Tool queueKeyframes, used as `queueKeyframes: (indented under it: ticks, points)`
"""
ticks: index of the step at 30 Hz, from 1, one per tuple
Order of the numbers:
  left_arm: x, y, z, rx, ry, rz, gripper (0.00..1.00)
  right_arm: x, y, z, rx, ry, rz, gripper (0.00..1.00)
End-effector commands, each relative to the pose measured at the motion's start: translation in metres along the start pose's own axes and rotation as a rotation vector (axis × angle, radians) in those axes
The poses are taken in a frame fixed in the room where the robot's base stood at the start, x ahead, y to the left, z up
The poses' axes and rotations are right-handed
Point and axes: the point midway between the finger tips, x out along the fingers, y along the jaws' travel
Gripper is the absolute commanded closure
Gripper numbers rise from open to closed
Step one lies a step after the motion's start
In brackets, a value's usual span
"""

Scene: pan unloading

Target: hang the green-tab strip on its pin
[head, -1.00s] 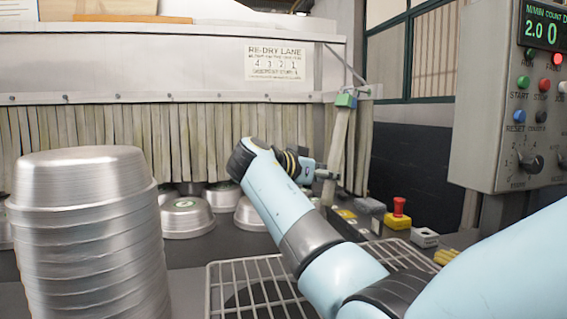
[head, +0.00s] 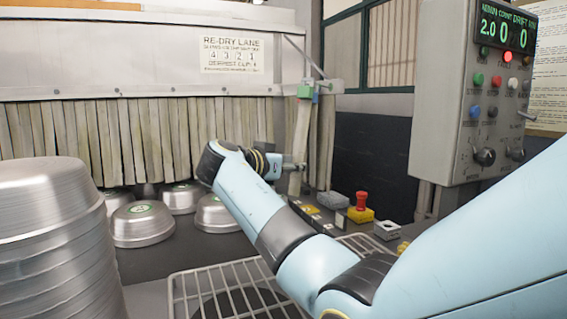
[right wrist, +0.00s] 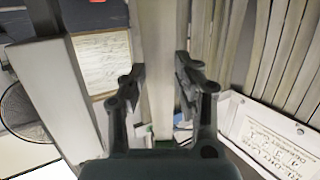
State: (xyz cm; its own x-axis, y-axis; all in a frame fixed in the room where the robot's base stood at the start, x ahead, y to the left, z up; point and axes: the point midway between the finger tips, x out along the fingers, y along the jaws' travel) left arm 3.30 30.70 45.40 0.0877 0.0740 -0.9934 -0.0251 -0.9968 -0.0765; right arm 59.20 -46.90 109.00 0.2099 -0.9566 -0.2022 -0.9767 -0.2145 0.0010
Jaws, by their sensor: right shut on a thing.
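The pale green-tab strip (head: 301,135) hangs almost upright at the right end of the curtain in the head view. Its green tab (head: 306,91) is at the top, close beside the end of the rail. I cannot tell whether the tab is on a pin. My right gripper (head: 294,165) is at the strip's lower part. In the right wrist view, the strip (right wrist: 158,60) runs between the fingers of my right gripper (right wrist: 160,72), which is shut on it. A small green patch shows low between the fingers. My left gripper is not in view.
A tall stack of metal pans (head: 50,235) stands at the left. More pans (head: 142,223) lie by the strip curtain (head: 60,130). A wire rack (head: 185,300) is in front. A red-topped yellow button (head: 361,205) and a control box (head: 470,120) are at the right.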

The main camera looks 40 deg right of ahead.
Motion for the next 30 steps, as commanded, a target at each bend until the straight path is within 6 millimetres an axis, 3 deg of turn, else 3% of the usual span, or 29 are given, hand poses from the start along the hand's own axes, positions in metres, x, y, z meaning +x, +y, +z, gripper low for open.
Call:
queueKeyframes:
  ticks: [17,30]
  points:
    - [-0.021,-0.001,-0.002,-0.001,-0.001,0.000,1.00,0.033,0.019,-0.006,0.000,0.002,0.000,1.00]
    - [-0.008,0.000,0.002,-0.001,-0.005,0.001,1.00,0.044,0.025,-0.003,0.002,0.001,0.001,1.00]
